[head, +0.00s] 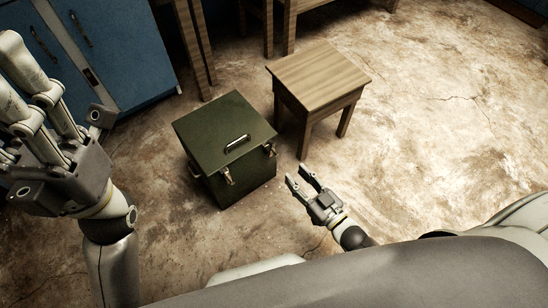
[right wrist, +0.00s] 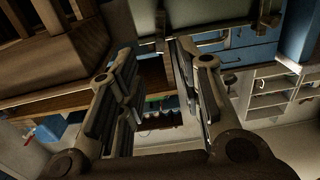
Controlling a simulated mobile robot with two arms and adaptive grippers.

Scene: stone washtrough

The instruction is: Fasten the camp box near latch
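The camp box (head: 244,188) is a dark green case standing on the floor in the head view, its lid (head: 212,126) down with a handle on top. Two small pale metal latches sit on its front edge: one at the near corner (head: 227,176) and one farther right (head: 269,150). Whether either is fastened is too small to tell. My right gripper (head: 300,177) is open and empty, right of the box and apart from it; its spread fingers also show in the right wrist view (right wrist: 156,60). My left gripper (head: 30,95) is raised at the left, its fingertips not clearly shown.
A wooden stool (head: 318,75) stands close behind and right of the box. A blue cabinet (head: 110,45) and wooden furniture legs (head: 193,50) are at the back left. The stained floor (head: 430,130) to the right is clear.

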